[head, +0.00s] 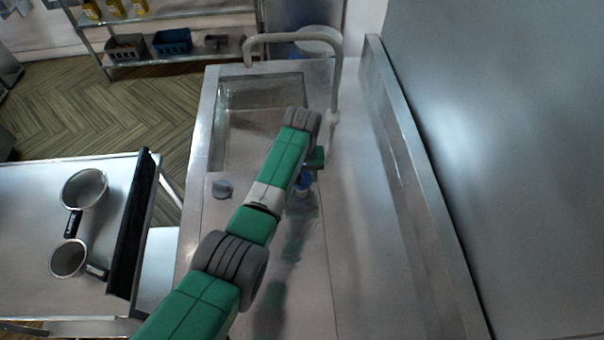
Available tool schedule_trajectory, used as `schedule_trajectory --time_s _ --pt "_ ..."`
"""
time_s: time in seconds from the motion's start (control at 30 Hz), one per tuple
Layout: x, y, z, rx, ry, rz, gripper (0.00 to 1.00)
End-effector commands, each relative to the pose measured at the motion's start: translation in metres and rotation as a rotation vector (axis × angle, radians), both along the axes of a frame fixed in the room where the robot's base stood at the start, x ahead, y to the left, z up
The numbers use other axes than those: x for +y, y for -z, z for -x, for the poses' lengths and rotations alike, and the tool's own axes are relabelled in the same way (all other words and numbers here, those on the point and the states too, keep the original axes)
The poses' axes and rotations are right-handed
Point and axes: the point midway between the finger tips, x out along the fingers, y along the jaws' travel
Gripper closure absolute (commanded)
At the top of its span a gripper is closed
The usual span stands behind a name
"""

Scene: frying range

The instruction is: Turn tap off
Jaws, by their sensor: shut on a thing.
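The tap (338,75) is a tall pale spout that arches over the sink (262,92) from its base at the right rim. My gripper (309,178) is low over the steel counter, in front of the sink and nearer than the tap's base. My wrist and forearm hide much of it. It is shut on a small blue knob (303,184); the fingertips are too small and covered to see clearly. A grey knob (222,189) sits apart to the left on the counter. I cannot make out any water under the spout.
A raised steel edge and wall (420,180) bound the counter on the right. A cart (30,215) with two steel pots stands at left. A rack (180,52) with bins and yellow bottles is at the back. The counter right of my arm is clear.

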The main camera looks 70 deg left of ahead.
Motion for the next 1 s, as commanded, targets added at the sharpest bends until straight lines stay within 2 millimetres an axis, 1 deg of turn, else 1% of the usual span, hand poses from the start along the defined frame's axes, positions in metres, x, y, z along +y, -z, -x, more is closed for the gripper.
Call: schedule_trajectory --time_s 0.37,0.4,0.47,0.5,0.77,0.87,1.0 --pt "0.0 -0.001 -0.001 0.0 0.006 -0.001 0.73" --pt "0.0 -0.001 0.0 0.0 0.006 -0.001 0.42" --pt "0.0 -0.001 0.0 0.0 0.005 -0.001 0.3" --pt "0.0 -0.001 0.0 0.0 0.005 -0.001 0.28" --pt "0.0 -0.003 0.0 0.0 0.004 -0.001 0.28" --pt "0.001 -0.017 -0.001 -0.002 0.004 -0.003 0.28" --pt "0.0 -0.047 -0.001 -0.003 0.004 -0.003 0.28"
